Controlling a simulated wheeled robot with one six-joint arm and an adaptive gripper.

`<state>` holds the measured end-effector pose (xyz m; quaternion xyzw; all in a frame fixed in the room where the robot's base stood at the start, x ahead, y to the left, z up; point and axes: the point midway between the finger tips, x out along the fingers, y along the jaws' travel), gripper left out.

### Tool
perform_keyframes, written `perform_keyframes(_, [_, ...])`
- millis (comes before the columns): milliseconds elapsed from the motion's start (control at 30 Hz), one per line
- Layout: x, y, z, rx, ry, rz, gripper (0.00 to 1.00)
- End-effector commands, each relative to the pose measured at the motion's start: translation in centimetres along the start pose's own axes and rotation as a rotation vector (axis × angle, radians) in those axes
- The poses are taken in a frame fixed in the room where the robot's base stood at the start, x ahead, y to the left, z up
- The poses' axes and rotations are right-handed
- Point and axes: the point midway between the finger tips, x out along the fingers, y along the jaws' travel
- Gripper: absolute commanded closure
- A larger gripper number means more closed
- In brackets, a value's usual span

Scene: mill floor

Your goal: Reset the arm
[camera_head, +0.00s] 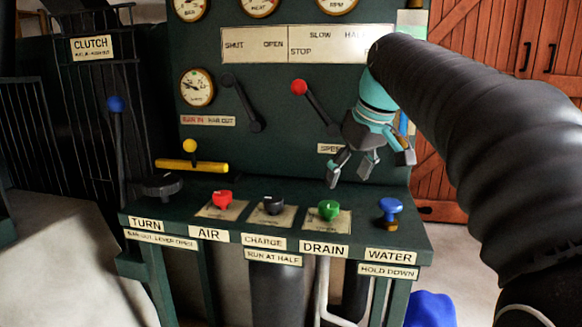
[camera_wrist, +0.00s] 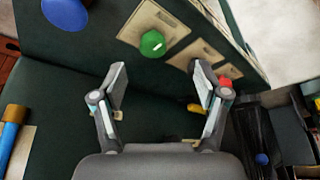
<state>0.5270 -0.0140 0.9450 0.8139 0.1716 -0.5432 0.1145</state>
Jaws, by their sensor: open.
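My gripper (camera_head: 362,165) is open and empty. In the head view it hangs in front of the dark green panel, above the desk near the green DRAIN knob (camera_head: 329,210) and to the right of the red-balled lever (camera_head: 299,87). My black-sleeved arm (camera_head: 490,140) reaches in from the right side. In the wrist view the two fingers of my gripper (camera_wrist: 160,85) stand apart with nothing between them. The green knob (camera_wrist: 152,43) lies beyond the fingertips, apart from them.
On the desk stand a red AIR knob (camera_head: 222,199), a black CHARGE knob (camera_head: 273,204) and a blue WATER knob (camera_head: 390,210). A yellow bar (camera_head: 192,166) and a blue-topped CLUTCH lever (camera_head: 116,105) are at left. Wooden doors (camera_head: 500,60) stand behind right.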

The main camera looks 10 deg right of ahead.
Motion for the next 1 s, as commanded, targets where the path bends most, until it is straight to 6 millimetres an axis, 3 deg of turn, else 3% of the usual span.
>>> perform_keyframes(267, [2.5, -4.7, 9.1, 0.152, 0.021, 0.075, 0.26])
perform_keyframes(600, [8.8, -9.2, 21.6, 0.31, 0.068, 0.151, 0.26])
perform_keyframes(700, [10.6, -10.0, 24.4, 0.342, 0.082, 0.165, 0.26])
perform_keyframes(833, [12.2, -10.5, 26.8, 0.365, 0.092, 0.175, 0.26])
perform_keyframes(1000, [12.9, -10.6, 27.7, 0.377, 0.097, 0.179, 0.26])
